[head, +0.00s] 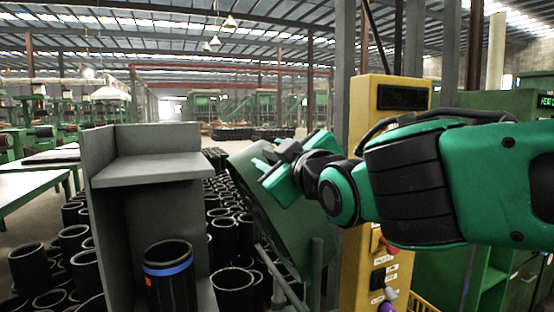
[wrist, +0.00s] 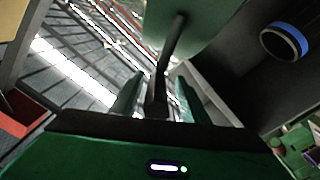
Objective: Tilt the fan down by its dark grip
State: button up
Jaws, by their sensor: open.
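The fan (head: 300,235) is a large green round-edged body, tilted, between the grey shelf unit and the yellow control post. My arm reaches in from the right, and my gripper (head: 266,166) is at the fan's upper part. In the wrist view the fan's green face (wrist: 200,18) fills the top middle. The dark grip (wrist: 172,48) is a thin bar running down from it. My gripper (wrist: 157,88) is open, with one green finger on each side of the bar. I cannot tell whether either finger touches it. In the head view my gripper hides the grip.
Several black sleeves (head: 232,285) crowd the floor. A yellow control post (head: 385,92) stands close behind my arm.

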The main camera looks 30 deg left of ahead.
jog(key=v, duration=1)
